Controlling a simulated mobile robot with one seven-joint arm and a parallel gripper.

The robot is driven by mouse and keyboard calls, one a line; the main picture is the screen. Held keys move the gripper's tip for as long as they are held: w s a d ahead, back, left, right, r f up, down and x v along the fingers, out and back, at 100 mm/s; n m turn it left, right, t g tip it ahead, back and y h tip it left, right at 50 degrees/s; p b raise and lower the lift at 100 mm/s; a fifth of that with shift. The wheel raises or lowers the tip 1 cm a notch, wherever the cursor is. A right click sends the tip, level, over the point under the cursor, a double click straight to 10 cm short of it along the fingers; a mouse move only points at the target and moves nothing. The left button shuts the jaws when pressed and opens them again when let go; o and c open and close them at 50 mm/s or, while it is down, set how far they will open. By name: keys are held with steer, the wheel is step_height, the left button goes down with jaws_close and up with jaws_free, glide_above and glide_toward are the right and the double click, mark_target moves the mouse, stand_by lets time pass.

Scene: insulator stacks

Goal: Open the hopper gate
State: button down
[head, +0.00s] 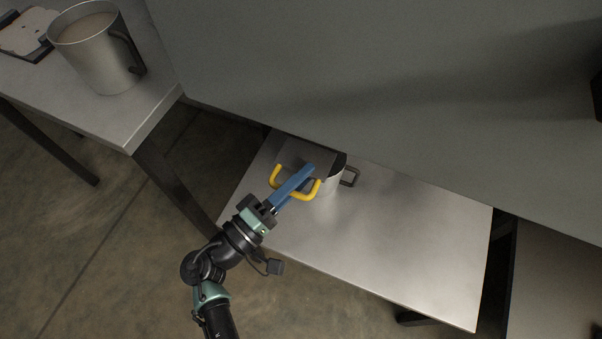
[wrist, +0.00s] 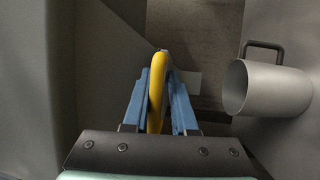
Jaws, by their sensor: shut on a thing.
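The hopper gate is a grey plate (head: 308,158) with a yellow handle (head: 276,180), low under the large grey hopper body (head: 360,60) in the head view. My gripper (head: 308,172) reaches the handle from the lower left, its blue fingers shut on the yellow bar. In the wrist view the yellow handle (wrist: 157,90) runs between the two blue fingers of my gripper (wrist: 165,85). My fingers cover part of the handle and plate in the head view, so I cannot tell how far the gate stands open.
A metal mug (head: 333,182) stands on the low metal table (head: 400,240) just behind the handle; it also shows at right in the wrist view (wrist: 268,88). A larger filled mug (head: 98,50) stands on a side table (head: 150,112) at upper left. The low table's right part is clear.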

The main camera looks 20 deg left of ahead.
steer(key=shift+r, duration=0.5)
steer(key=s+p, duration=0.1)
steer(key=s, duration=0.6)
steer(key=shift+a, duration=0.15)
steer(key=c, duration=0.9)
jaws_free()
steer(key=shift+s, duration=0.1)
steer(key=shift+f, duration=0.1)
steer(key=shift+f, duration=0.1)
